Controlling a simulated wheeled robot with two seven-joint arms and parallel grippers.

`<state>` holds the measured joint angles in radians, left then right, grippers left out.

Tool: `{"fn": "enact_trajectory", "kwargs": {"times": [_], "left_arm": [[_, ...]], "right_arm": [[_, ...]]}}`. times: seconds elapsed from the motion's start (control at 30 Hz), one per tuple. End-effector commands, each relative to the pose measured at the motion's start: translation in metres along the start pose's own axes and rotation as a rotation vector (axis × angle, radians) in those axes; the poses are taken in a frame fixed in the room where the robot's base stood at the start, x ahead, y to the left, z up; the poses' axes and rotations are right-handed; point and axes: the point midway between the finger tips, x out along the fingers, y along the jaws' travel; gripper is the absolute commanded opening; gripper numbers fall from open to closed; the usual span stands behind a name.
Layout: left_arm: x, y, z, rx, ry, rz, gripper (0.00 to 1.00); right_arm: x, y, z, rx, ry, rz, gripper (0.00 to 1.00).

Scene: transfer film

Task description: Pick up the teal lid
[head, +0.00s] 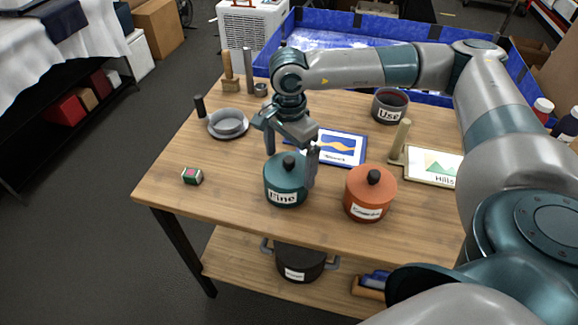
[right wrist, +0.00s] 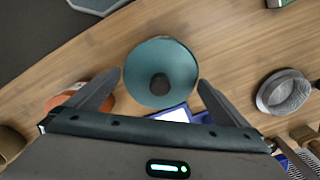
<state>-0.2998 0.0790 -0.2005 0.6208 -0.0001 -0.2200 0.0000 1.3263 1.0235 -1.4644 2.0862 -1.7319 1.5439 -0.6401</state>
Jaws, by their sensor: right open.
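The teal lid (head: 287,164) with a dark round knob sits on a teal pot (head: 286,190) labelled "Fine", near the table's front middle. In the right wrist view the teal lid (right wrist: 160,72) lies ahead of the fingers, its knob close to the middle. My right gripper (head: 291,158) is open above the lid, its fingers spread to either side; one finger hides part of the pot's right side. In the right wrist view my right gripper (right wrist: 160,82) holds nothing between its fingers. My left gripper is not in view.
An orange lidded pot (head: 369,195) stands close on the right. Behind are a picture card (head: 340,148), a "Hills" card (head: 436,167) and a "Used" container (head: 389,105).

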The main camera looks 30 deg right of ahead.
Motion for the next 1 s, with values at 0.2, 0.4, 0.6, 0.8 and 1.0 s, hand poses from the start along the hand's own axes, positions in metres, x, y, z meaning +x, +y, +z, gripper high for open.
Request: {"fn": "enact_trajectory", "kwargs": {"times": [0.2,0.4,0.6,0.8,1.0], "left_arm": [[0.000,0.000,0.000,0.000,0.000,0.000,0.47],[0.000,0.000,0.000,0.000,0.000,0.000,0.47],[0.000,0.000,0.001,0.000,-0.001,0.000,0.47],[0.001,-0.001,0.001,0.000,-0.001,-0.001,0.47],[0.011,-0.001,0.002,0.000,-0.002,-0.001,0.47]], "right_arm": [[0.000,0.000,0.000,0.000,0.000,0.000,1.00],[0.000,0.000,0.000,0.000,0.000,0.000,0.72],[-0.001,0.000,0.000,0.000,0.000,0.000,0.69],[-0.002,0.000,0.000,0.000,0.000,-0.001,0.69],[-0.013,-0.001,0.000,0.000,0.000,-0.003,0.68]]}}
